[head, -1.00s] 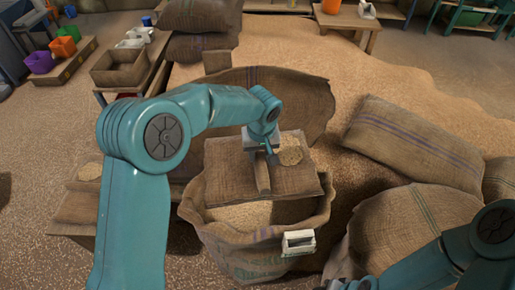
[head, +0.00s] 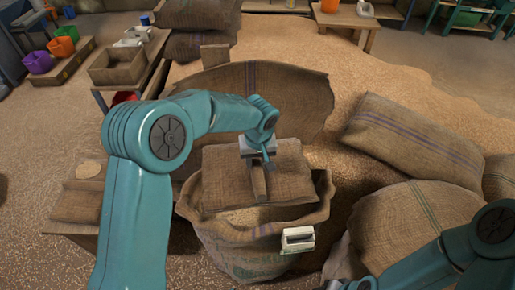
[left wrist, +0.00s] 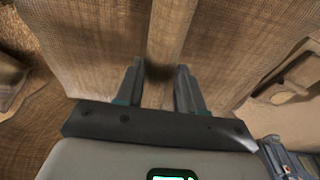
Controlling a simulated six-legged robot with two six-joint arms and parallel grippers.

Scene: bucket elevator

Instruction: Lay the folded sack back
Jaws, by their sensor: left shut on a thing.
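The folded sack (head: 285,165) is a brown burlap bundle with a raised upright fold, over the mouth of a standing open sack (head: 255,240) that holds grain. My left gripper (head: 268,165) comes down on it from above and is shut on the raised fold. In the left wrist view the two fingers (left wrist: 158,90) stand on either side of this fold, with the folded sack's weave (left wrist: 90,50) filling most of the picture. I cannot tell whether the folded sack rests on the open sack's rim. My right gripper is out of view; only part of that arm shows at lower right.
A large upright burlap piece (head: 290,95) stands behind. Full sacks (head: 415,140) lie at right on spilled grain (head: 370,65). A white box-like piece (head: 298,240) is at the open sack's front. A wooden bench (head: 75,205) is at left; colored buckets (head: 62,47) stand farther back.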

